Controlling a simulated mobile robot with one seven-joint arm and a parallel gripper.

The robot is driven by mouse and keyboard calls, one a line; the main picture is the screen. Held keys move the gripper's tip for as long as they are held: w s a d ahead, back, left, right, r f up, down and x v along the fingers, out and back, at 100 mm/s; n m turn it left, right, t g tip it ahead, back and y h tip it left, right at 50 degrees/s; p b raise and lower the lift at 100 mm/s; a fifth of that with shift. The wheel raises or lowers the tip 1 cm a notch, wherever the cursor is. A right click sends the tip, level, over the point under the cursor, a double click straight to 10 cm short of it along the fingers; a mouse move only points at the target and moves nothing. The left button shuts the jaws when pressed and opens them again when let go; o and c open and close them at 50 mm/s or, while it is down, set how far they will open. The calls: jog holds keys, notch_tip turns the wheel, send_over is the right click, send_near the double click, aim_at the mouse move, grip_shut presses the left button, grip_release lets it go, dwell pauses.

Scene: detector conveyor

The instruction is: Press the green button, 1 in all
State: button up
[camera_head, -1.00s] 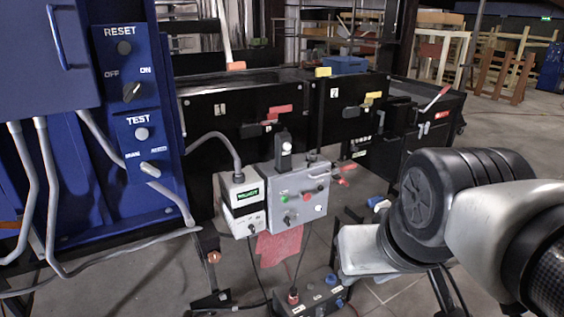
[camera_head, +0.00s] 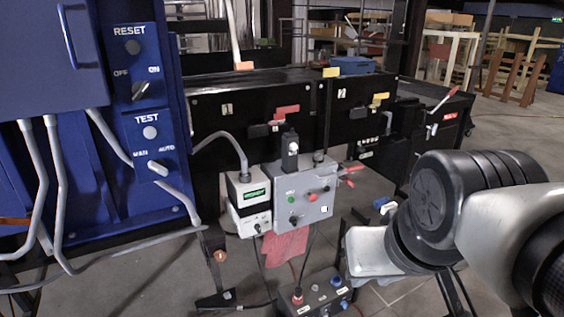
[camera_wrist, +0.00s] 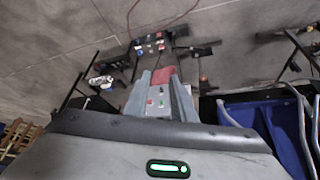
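The green button (camera_head: 291,199) is a small round knob on the left of the front face of a grey control box (camera_head: 325,209). A red button (camera_head: 312,197) sits to its right. My gripper (camera_wrist: 160,80) shows in the wrist view as two grey fingers standing apart, with nothing held between them. The control box, with small red and green spots, shows between and beyond the fingers there, apart from them. In the head view my arm is at the right, and the fingertips cannot be made out.
A white box with a green display (camera_head: 250,197) adjoins the control box on the left. A blue cabinet (camera_head: 88,205) stands at the left, the black conveyor (camera_head: 232,112) behind. A dark pedestal box with buttons (camera_head: 318,293) and a red cloth (camera_head: 287,243) are below.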

grip_shut()
dwell(1.5)
